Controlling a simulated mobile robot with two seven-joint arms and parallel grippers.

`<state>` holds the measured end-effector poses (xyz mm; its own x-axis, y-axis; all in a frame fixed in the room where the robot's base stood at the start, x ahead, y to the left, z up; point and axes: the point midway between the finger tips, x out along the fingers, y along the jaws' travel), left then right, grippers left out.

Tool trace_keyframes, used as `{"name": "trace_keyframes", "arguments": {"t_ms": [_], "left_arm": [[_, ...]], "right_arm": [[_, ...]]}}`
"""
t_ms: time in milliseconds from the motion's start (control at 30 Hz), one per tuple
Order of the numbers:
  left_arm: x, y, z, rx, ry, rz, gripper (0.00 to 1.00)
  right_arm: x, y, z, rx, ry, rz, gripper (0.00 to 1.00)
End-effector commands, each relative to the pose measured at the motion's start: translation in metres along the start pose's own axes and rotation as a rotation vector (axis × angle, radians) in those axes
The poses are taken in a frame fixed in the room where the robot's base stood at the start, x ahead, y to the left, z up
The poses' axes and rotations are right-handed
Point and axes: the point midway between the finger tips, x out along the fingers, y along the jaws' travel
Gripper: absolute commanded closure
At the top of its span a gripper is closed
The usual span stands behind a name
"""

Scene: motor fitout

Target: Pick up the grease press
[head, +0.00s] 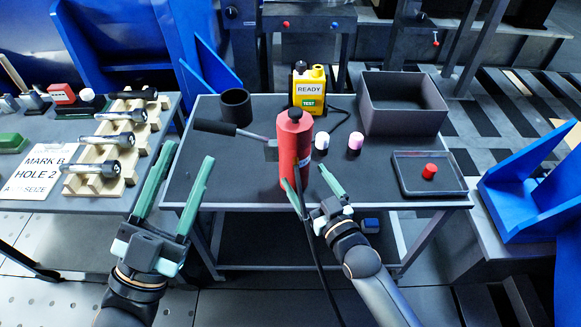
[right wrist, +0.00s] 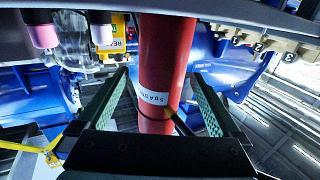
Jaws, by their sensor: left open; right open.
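The grease press (head: 294,145) is a red upright cylinder with a dark cap, a side lever with a black grip and a black hose. It stands on the dark cart top near the front edge. In the right wrist view the red barrel (right wrist: 165,60) with a white label rises between my open fingers. My right gripper (head: 303,174) is open at the barrel's lower part, one finger on each side; whether either finger touches cannot be told. My left gripper (head: 190,152) is open and empty over the cart's left front corner.
On the cart are a black cup (head: 236,107), a yellow tester (head: 308,90) marked READY, a white-capped and a pink-capped jar (head: 355,142), a dark bin (head: 403,105) and a tray (head: 455,188) holding a red cap. A bench with several torch-like tools (head: 105,140) stands left.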

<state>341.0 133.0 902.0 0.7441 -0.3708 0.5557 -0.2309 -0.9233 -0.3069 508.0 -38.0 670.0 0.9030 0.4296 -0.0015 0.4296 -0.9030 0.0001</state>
Motion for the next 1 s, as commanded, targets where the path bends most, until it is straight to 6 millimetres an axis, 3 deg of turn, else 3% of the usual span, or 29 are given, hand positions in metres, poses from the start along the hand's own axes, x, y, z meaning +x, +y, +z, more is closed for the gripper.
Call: {"name": "trace_keyframes", "arguments": {"t_ms": [300,467,700,1000], "left_arm": [[0.0,0.0,-0.026,0.031,0.111,0.007,0.5],[-0.002,0.001,-0.055,0.065,0.232,0.018,0.5],[-0.009,0.006,-0.042,0.041,0.22,0.02,0.5],[-0.009,0.006,-0.042,0.037,0.218,0.02,0.5]], "right_arm": [[0.016,-0.001,0.0,0.0,0.002,0.0,0.0],[0.028,-0.003,0.002,0.0,0.003,-0.001,0.0],[0.06,-0.004,0.003,0.0,0.002,0.0,0.0],[0.063,-0.004,0.002,0.0,0.002,0.0,0.01]]}}
